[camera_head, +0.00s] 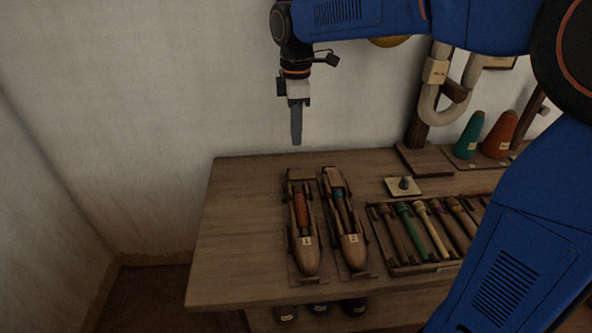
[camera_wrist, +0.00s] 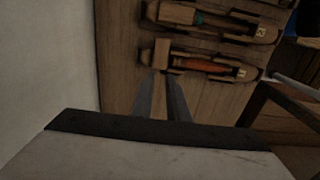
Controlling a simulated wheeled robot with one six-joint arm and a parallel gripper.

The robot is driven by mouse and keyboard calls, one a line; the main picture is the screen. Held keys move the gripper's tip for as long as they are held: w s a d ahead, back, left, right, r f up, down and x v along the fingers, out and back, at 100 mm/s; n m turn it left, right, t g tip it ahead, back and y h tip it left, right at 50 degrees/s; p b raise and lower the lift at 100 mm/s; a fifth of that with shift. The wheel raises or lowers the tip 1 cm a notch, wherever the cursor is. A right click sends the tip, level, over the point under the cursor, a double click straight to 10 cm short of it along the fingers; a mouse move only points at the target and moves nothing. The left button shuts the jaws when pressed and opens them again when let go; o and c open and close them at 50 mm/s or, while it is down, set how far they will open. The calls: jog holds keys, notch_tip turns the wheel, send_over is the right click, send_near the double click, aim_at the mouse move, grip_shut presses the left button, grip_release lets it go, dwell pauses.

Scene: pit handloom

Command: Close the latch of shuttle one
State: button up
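Shuttle one (camera_head: 307,259) is a wooden shuttle labelled 1, with an orange-red bobbin (camera_head: 301,212), lying on the table. It also shows in the wrist view (camera_wrist: 246,74). A pale wooden block (camera_wrist: 162,52) stands at its bobbin end; it looks like the latch piece, and I cannot tell its exact angle. My gripper (camera_head: 296,143) hangs fingers down above the table's back edge, apart from the shuttle. In the wrist view its two fingers (camera_wrist: 161,76) show a narrow gap with only wood behind it, so it is slightly open and empty.
Shuttle two (camera_head: 352,252) lies just right of shuttle one. A rack (camera_head: 400,270) of several bobbins lies further right, with a small pale stand (camera_head: 391,187) behind it. Yarn cones (camera_head: 469,137) stand at the back right. The table's left part (camera_head: 240,230) is clear.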

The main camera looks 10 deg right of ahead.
aim_at(297, 175)
notch_tip(297, 175, down, 13)
jog(key=shift+r, duration=0.1)
dwell(0.3)
grip_shut()
